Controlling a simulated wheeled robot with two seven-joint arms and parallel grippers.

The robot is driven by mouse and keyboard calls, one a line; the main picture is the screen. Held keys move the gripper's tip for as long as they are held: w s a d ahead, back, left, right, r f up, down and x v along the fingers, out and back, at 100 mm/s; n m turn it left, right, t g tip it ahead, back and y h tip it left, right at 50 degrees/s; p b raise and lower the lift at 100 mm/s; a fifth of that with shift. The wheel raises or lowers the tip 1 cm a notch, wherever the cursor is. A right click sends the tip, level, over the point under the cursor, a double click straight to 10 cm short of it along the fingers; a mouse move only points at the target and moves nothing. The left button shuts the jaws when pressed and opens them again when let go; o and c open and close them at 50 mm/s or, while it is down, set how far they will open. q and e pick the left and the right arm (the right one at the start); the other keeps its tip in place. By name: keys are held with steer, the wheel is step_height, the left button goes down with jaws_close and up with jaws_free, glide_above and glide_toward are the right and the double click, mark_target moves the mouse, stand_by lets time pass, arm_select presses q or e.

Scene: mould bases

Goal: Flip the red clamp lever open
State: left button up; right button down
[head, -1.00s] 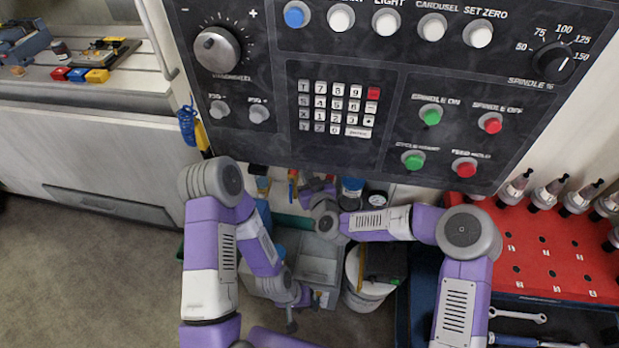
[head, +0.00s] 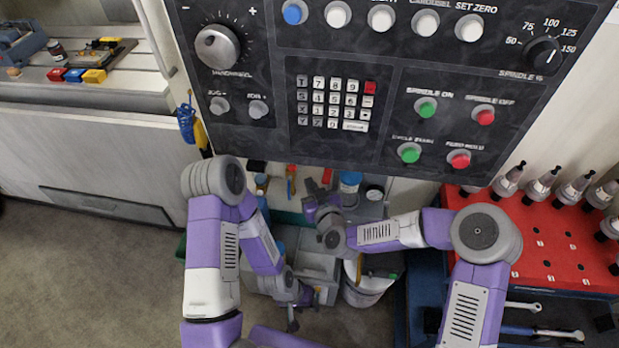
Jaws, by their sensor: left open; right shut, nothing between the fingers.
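A small red piece (head: 327,176) shows just below the control panel, beside my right gripper. It may be the red clamp lever, but it is too small to tell whether it is open or closed. My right gripper (head: 312,187) is shut and empty, just left of the red piece; I cannot tell whether they touch. My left gripper (head: 292,323) is open, low in front of the grey machine block (head: 318,268), apart from the red piece.
The black control panel (head: 345,150) overhangs the work area. A blue-topped container (head: 349,184) stands right of the red piece. A white bucket (head: 362,296) is below. A red tool rack (head: 540,262) with several holders is at right. Open floor (head: 80,275) lies at left.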

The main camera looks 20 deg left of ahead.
arm_select(q)
steer(key=shift+s+d, duration=0.2)
steer(key=shift+s, duration=0.1)
arm_select(e)
steer(key=v, duration=0.3)
steer(key=shift+s, duration=0.3)
steer(key=shift+f, duration=0.1)
steer(key=s+d+f+m+g+h+p, duration=0.1)
steer(key=s+d+f+m+g+h, duration=0.2)
steer(key=d+f, duration=0.35)
steer(key=s+d+f+m+g+p, duration=0.1)
steer(key=s+d+f+g, duration=0.25)
steer(key=d+f, duration=0.35)
arm_select(q)
step_height(320, 180, up, 3)
steer(key=shift+r+p, duration=0.15)
steer(key=shift+p, duration=0.5)
arm_select(e)
steer(key=s+d+f+m+g+h, duration=0.1)
steer(key=s+d+f+m+g, duration=0.1)
steer(key=s, duration=0.6)
steer(key=s+d+f+m+g+h, duration=0.1)
steer(key=s+d+f+m+g, duration=0.2)
steer(key=s+d+f, duration=0.3)
steer(key=s+d+m, duration=0.1)
steer(key=s+d, duration=0.1)
steer(key=shift+d, duration=0.25)
